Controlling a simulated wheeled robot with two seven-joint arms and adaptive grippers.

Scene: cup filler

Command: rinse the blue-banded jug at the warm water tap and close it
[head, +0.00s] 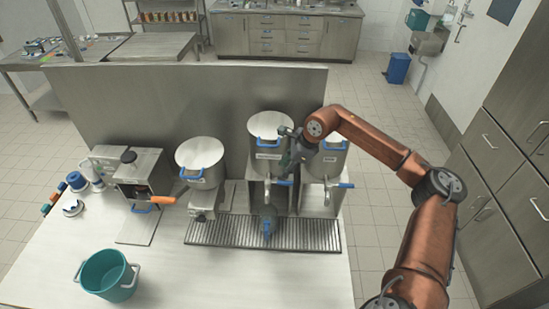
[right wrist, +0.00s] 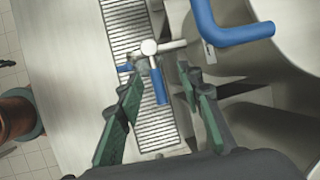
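My right gripper (head: 287,150) hangs in front of the middle steel pot (head: 269,128). The right wrist view shows its green fingers (right wrist: 159,72) open and apart, with the middle tap's blue lever (right wrist: 158,87) in the gap, not visibly gripped. In the head view this lever (head: 283,183) points right. A small greyish vessel with blue on its front (head: 267,229), probably the blue-banded jug, stands at the grate below that tap; its blue part also shows in the right wrist view (right wrist: 125,68). Its band and contents cannot be made out. The pot labels are unreadable. My left gripper is out of view.
A second lever tap (head: 342,185) and pot stand close on the right. Another pot (head: 200,156) and a machine with an orange handle (head: 162,200) stand left. A teal bucket (head: 108,275) is at front left. The front middle counter is clear.

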